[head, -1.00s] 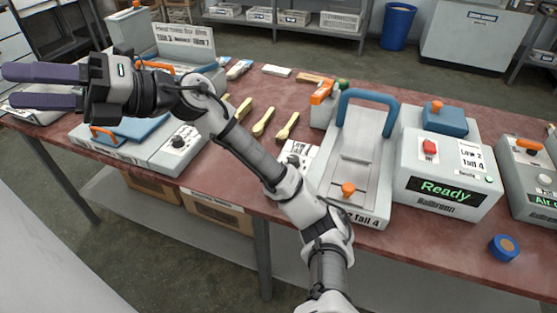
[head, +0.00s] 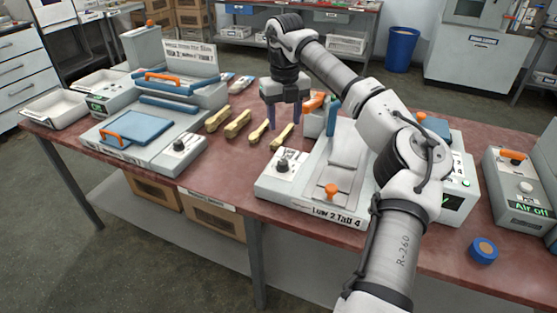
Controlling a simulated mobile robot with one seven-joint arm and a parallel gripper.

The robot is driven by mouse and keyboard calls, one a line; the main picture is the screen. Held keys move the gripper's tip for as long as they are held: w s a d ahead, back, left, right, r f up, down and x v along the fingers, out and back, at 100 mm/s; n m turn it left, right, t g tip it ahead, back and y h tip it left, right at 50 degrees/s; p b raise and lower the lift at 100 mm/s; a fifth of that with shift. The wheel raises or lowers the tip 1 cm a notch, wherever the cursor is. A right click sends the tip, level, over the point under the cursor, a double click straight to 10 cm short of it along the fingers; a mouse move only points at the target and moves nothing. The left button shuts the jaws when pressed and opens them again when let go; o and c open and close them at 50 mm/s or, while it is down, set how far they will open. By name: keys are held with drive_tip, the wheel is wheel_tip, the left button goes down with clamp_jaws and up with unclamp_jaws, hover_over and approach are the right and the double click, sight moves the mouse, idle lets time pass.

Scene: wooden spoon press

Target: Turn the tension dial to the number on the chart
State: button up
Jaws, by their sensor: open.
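My gripper (head: 284,126) points down, its two purple fingers apart and empty, above the table behind the centre press. A black dial (head: 281,165) sits on a white plate at the left of that press (head: 262,187), below and in front of the fingertips, not touched. Its setting is too small to read. Another black dial (head: 179,145) is on the left machine. I cannot tell which one is the tension dial. A chart board (head: 190,58) stands behind the left machine, its print partly unreadable. The centre press has a front label (head: 338,216) reading "Low 2 Tall 4".
Several wooden pieces (head: 237,124) lie left of my gripper, close to its fingers. An orange-topped grey post (head: 313,122) stands just right of it. My arm covers much of the centre press and the box right of it. A blue roll (head: 483,250) lies at the front right.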

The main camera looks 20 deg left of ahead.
sight(283, 161)
wheel_tip(283, 161, down, 13)
drive_tip(key=p, duration=0.2)
drive_tip(key=shift+a+f+p, duration=0.15)
drive_tip(key=shift+f+p, duration=0.05)
drive_tip(key=shift+p, duration=0.15)
drive_tip(key=c, duration=1)
drive_tip(key=shift+o, duration=0.2)
drive_tip(key=shift+m, duration=0.4)
drive_tip(key=m+b, duration=0.1)
drive_tip(key=m, duration=0.2)
drive_tip(key=shift+m+b, duration=1)
drive_tip(key=shift+m, duration=1.5)
drive_tip(key=shift+r, duration=0.1)
